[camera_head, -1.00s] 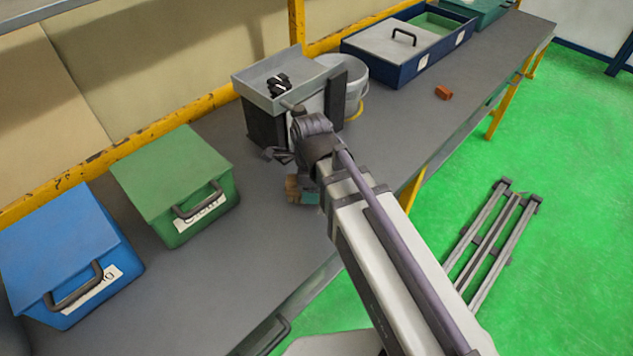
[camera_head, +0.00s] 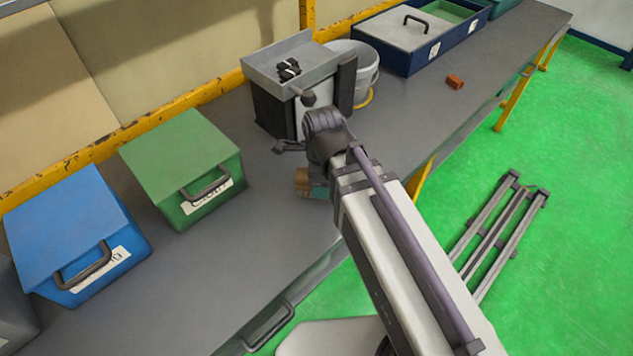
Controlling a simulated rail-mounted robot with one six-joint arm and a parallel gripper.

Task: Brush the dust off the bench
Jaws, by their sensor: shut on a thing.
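The bench (camera_head: 262,262) is a long grey surface running from the lower left to the upper right. My arm reaches over its front edge. My gripper (camera_head: 290,148) is at the arm's far end, mostly hidden behind my wrist, with only a dark part showing on its left. A small tan and teal thing, seemingly the brush (camera_head: 303,181), shows low beside the arm over the bench. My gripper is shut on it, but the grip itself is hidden. Whether it touches the bench I cannot tell. I cannot make out dust on the bench.
A green box (camera_head: 180,160) and a blue box (camera_head: 68,232) stand at left. A grey machine with a tray top (camera_head: 298,62) and a bucket (camera_head: 365,75) stand behind my wrist. A blue case (camera_head: 400,45) and small orange block (camera_head: 455,82) are farther right.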

